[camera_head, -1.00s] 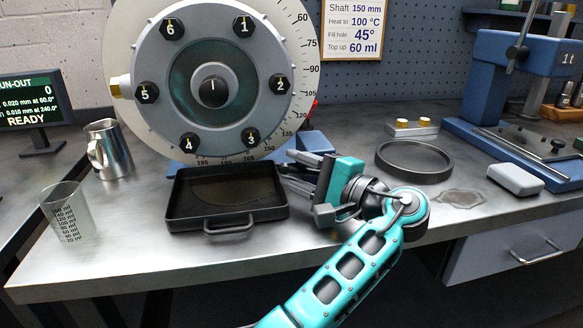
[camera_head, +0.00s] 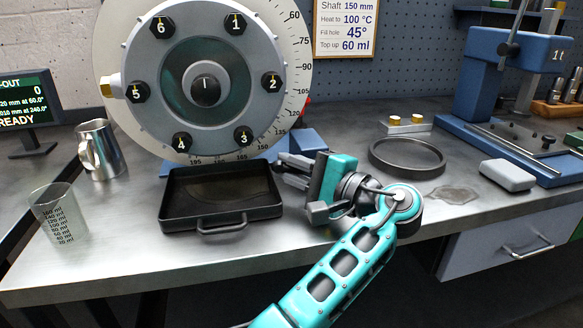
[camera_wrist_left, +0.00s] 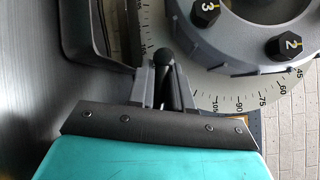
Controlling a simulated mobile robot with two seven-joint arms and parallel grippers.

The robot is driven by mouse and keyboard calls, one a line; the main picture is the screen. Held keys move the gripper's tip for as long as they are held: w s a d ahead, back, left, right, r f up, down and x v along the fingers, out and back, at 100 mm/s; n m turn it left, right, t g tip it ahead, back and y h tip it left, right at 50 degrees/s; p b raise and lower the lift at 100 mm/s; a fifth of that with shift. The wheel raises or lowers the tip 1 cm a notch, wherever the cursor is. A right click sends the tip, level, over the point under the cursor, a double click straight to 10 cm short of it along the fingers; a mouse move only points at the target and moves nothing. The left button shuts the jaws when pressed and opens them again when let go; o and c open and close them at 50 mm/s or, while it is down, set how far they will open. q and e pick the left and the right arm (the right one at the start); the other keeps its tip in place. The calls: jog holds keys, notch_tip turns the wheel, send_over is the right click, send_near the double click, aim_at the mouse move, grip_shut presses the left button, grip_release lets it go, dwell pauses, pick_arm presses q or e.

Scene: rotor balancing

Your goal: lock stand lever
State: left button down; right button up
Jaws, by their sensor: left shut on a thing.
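The rotor (camera_head: 178,118) with numbered bolts stands upright on its blue stand (camera_head: 308,141), in front of a pale degree dial (camera_head: 299,70). In the left wrist view a black lever with a round ball knob (camera_wrist_left: 163,57) stands between the fingers of my left gripper (camera_wrist_left: 162,85). The gripper is shut on this lever, and the knob sticks out past the fingertips. In the head view my left gripper (camera_head: 287,168) is low at the right side of the stand, beside the black tray. The lever cannot be made out there. My right gripper is not in view.
A black tray (camera_head: 212,228) lies in front of the rotor, close to my gripper. A measuring beaker (camera_head: 58,212) and a steel jug (camera_head: 100,150) stand at the left. A dark ring (camera_head: 407,170), a pale block (camera_head: 508,175) and a blue press (camera_head: 488,75) are at the right.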

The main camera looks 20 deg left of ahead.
pick_arm(q)
jog(key=m+p, duration=0.1)
jog(key=p, duration=0.1)
jog(key=r+m+t+y+p, duration=0.1)
jog(key=p, duration=0.2)
jog(key=r+m+y+p, duration=0.1)
jog(key=m+p, duration=0.1)
jog(key=p, duration=0.1)
jog(key=shift+w+d+r, duration=0.25)
jog(key=shift+d, duration=0.1)
jog(key=shift+w+d+m+t, duration=0.1)
jog(key=shift+m+t, duration=0.2)
jog(key=shift+t, duration=0.2)
jog(key=shift+r+m+p, duration=0.1)
jog(key=shift+m+p, duration=0.2)
jog(key=shift+p, duration=0.1)
jog(key=shift+y, duration=0.3)
jog(key=c, duration=1.1)
grip_release()
jog(key=shift+d+f, duration=0.1)
jog(key=shift+f, duration=0.1)
